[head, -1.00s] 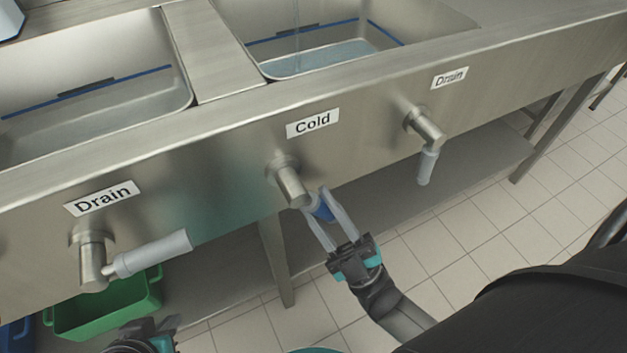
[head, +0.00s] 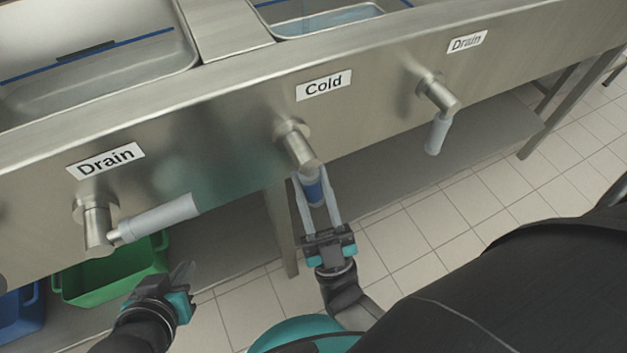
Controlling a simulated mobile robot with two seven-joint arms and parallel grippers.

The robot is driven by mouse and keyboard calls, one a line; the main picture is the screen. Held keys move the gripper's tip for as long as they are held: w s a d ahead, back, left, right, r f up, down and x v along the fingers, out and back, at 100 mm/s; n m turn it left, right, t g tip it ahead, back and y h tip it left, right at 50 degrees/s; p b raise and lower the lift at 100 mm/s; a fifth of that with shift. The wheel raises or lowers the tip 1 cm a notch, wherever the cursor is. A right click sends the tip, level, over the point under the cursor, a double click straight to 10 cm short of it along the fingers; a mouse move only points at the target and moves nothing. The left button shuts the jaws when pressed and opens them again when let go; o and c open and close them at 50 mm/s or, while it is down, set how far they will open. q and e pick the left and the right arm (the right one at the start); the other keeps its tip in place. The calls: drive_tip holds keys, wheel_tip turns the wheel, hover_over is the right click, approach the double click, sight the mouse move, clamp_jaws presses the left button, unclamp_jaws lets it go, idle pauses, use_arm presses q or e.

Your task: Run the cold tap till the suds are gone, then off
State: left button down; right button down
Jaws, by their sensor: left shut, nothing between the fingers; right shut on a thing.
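The cold tap (head: 296,145) sticks out of the steel sink front under the "Cold" label (head: 323,86). My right gripper (head: 316,192) is shut on this handle, with one finger on each side. My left gripper (head: 184,276) is shut and empty, low at the left below the left drain handle. The right basin (head: 322,22) holds bluish water, cut off by the top edge. No suds can be made out, and the tap's spout is out of view.
The left drain handle (head: 158,218) lies sideways and the right drain handle (head: 437,135) hangs down. A green crate (head: 105,278) and a blue crate (head: 22,312) stand below at the left. The left basin (head: 95,60) is partly in view.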

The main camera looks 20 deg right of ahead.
drive_tip(key=c, duration=0.6)
unclamp_jaws()
drive_tip(key=shift+s+f, duration=0.15)
drive_tip(key=shift+f, duration=0.1)
use_arm(q)
drive_tip(key=shift+w+d+r+t+h+b, duration=0.2)
drive_tip(key=shift+w+d+t+h+b, duration=0.2)
drive_tip(key=shift+d+t, duration=0.4)
drive_tip(key=shift+w+d+r+t+h+b, duration=0.25)
drive_tip(key=shift+d+t+h+b, duration=0.35)
drive_tip(key=shift+d, duration=0.3)
drive_tip(key=shift+w+d+r+t+h+b, duration=0.15)
drive_tip(key=shift+w+d+t+h+b, duration=0.25)
drive_tip(key=shift+d+t, duration=0.45)
use_arm(e)
drive_tip(key=v, duration=1.4)
drive_tip(key=shift+s+f, duration=0.2)
drive_tip(key=shift+s, duration=0.05)
